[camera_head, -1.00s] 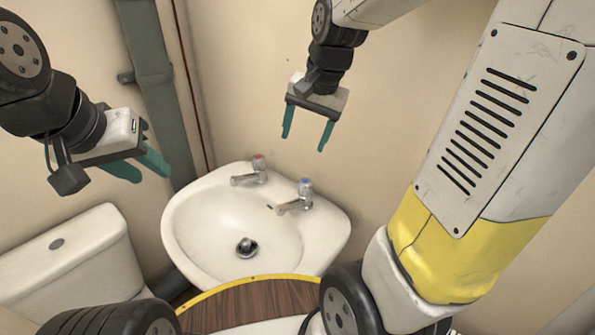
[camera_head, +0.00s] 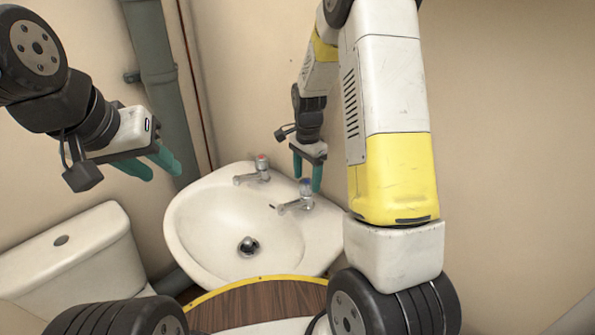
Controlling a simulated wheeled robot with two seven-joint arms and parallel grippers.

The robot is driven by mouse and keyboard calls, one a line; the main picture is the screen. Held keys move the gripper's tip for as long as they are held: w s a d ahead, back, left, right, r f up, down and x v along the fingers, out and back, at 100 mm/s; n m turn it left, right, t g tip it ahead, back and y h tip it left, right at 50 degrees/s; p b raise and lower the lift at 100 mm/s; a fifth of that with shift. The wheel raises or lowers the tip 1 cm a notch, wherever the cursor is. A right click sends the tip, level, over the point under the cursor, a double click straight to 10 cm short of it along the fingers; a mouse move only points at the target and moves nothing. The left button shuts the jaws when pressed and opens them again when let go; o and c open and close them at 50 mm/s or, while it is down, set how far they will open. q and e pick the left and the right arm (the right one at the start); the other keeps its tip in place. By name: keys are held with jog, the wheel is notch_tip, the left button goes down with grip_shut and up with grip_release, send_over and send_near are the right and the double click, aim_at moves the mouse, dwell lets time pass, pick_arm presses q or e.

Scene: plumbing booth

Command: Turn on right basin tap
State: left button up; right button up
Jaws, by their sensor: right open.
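The white basin (camera_head: 190,240) stands against the wall with two chrome taps at its back. The right basin tap (camera_head: 297,202) has a blue-marked top. The left tap (camera_head: 254,172) has a red-marked top. My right gripper (camera_head: 307,180) points down just above and behind the right tap, its teal fingers apart and empty. One finger overlaps the tap's top in the picture; I cannot tell whether they touch. My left gripper (camera_head: 152,168) hangs to the left of the basin, over the toilet side, with its teal fingers apart and empty.
A white toilet cistern (camera_head: 85,255) stands left of the basin. A grey vertical pipe (camera_head: 160,85) runs up the wall behind. The beige wall (camera_head: 240,80) is close behind the taps. The air above the basin bowl is clear.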

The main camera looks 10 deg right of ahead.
jog(key=shift+f, duration=1.35)
jog(key=c, duration=1.4)
